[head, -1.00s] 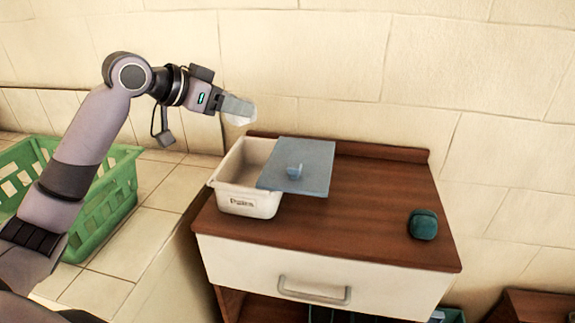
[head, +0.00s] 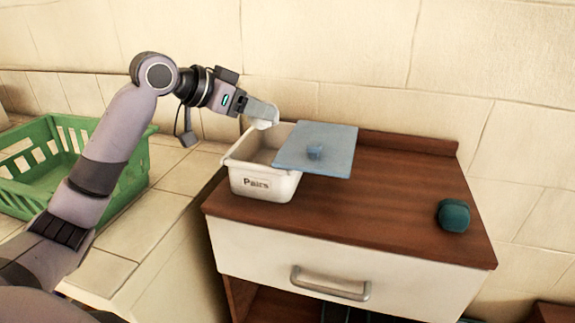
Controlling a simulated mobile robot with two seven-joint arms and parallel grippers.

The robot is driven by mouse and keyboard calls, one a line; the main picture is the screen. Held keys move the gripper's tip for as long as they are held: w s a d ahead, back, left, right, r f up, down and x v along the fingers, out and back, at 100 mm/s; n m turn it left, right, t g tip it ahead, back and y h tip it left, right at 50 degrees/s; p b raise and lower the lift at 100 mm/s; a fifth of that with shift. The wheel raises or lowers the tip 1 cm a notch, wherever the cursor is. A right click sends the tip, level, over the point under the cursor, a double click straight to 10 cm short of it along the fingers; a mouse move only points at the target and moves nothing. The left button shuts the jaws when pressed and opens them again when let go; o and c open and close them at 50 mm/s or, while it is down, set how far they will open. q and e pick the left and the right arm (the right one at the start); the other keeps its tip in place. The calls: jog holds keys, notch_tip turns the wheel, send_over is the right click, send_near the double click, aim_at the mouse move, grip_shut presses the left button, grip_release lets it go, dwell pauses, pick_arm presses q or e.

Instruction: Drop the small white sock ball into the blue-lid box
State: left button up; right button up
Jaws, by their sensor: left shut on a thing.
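The small white sock ball (head: 263,123) is at the tip of my left gripper (head: 262,112), which is shut on it. Only part of the ball shows past the fingers. The gripper is at the back left of the white box (head: 264,183), which has a label reading "Pairs"; from this view I cannot tell how far above the rim the ball is. The blue lid (head: 335,165) lies askew over the right part of the box, with the left part of the opening uncovered. My right gripper is not in view.
The box stands at the left of a brown wooden cabinet top (head: 390,215). A dark teal rolled bundle (head: 453,215) lies at the right of the top. A green basket (head: 40,205) stands at the left. The cabinet top between lid and bundle is clear.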

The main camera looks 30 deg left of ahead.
pick_arm(q)
jog(key=o, duration=1.1)
jog(key=shift+s+a+r, duration=0.15)
jog(key=shift+s+a, duration=0.05)
jog(key=shift+s, duration=0.1)
jog(key=v, duration=0.6)
jog(key=shift+b, duration=0.35)
jog(key=shift+s+r, duration=0.1)
jog(key=shift+s, duration=0.05)
